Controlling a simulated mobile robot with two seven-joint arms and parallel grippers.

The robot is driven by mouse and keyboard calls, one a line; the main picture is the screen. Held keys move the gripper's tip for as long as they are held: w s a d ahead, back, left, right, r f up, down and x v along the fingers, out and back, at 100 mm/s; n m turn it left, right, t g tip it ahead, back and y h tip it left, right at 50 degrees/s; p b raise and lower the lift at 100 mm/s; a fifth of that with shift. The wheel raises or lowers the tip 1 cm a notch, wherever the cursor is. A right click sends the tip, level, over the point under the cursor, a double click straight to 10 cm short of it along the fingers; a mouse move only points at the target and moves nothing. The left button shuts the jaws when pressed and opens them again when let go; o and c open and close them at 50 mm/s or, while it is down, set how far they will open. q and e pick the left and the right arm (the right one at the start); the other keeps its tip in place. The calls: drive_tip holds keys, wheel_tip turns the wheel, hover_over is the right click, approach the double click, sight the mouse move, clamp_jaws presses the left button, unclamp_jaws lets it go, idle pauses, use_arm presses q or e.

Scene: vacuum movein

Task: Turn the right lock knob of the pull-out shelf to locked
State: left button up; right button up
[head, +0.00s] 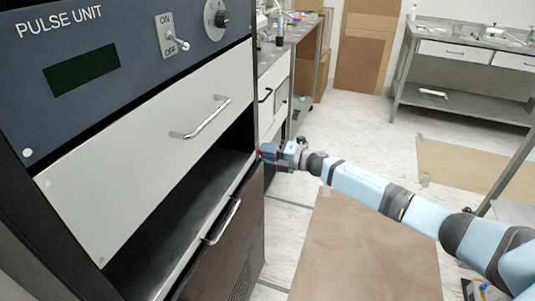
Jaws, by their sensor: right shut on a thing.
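The pull-out shelf (185,218) sits inside the rack below a white drawer and shows as a dark slot with a handle (222,222) on its front edge. My right gripper (264,153) is at the right end of the shelf's front, at the rack's right edge. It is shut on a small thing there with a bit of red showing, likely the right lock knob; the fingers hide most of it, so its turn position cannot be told. My left gripper is not in view.
The white drawer (150,150) with its handle is above the shelf, under the pulse unit panel (120,50). A lower panel (225,265) is below. Benches stand behind and at the back right. Brown sheets (365,245) cover the open floor.

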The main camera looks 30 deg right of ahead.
idle(0.3)
drive_tip(key=o, duration=0.9)
drive_tip(key=shift+o, duration=0.2)
